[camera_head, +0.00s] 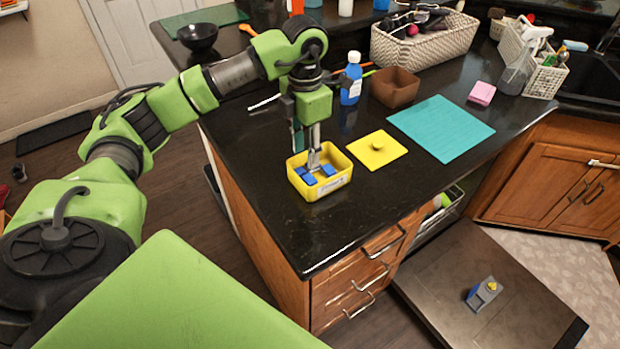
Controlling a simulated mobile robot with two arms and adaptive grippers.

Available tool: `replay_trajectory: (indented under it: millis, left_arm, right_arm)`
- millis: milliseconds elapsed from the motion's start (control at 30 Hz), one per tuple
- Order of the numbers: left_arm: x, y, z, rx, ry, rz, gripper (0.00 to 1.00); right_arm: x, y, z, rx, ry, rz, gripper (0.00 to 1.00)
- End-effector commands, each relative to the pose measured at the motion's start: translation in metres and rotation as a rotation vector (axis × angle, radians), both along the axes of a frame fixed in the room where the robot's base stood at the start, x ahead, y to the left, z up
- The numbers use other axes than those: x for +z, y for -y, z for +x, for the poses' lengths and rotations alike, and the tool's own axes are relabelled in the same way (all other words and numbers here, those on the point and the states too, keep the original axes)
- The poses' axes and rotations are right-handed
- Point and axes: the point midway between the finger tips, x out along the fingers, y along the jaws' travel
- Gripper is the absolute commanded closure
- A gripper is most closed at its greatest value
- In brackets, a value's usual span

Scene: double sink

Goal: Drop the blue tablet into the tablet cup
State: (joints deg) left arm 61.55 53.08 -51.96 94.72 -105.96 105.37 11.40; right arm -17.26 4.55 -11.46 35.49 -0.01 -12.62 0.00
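Several blue tablets (328,171) lie in a yellow open-topped box (325,191) near the left edge of the dark counter. My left gripper (314,165) points down into this box, its fingertips among the tablets. Whether the fingers grip a tablet is too small to tell. A small grey-and-blue unit with a yellow part, apparently the tablet cup (482,296), sits on the lowered dishwasher door (450,285) at the lower right. It is well apart from my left gripper. My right gripper is out of view.
A yellow square lid with a knob (390,155) lies right of the box, beside a teal mat (455,130). A blue bottle (351,85) and brown bowl (397,88) stand behind. The counter's front edge and drawer handles lie between box and door.

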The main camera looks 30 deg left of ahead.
Motion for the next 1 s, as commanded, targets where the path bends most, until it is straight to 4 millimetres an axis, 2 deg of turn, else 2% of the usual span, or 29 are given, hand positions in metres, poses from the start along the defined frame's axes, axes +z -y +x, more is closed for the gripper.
replay_trajectory:
  millis: [133, 400, 567, 700, 967, 1000]
  left_arm:
    - [-0.024, 0.000, -0.001, 0.001, -0.004, 0.001, 0.65]
    - [-0.044, 0.001, 0.002, 0.000, -0.002, 0.000, 0.65]
    - [-0.067, 0.005, 0.006, 0.000, -0.005, 0.000, 0.65]
    - [-0.085, 0.004, 0.007, 0.000, -0.001, -0.001, 0.65]
    - [-0.090, 0.004, 0.007, -0.001, 0.001, 0.000, 0.65]
    - [-0.090, 0.004, 0.007, -0.001, 0.001, 0.000, 0.70]
  right_arm:
    - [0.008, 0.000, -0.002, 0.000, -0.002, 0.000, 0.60]
    - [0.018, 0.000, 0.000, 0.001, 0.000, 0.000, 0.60]
    - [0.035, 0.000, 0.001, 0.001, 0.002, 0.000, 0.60]
    - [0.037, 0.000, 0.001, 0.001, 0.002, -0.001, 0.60]
    - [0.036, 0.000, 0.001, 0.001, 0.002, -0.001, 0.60]
    - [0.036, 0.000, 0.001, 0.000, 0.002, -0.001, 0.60]
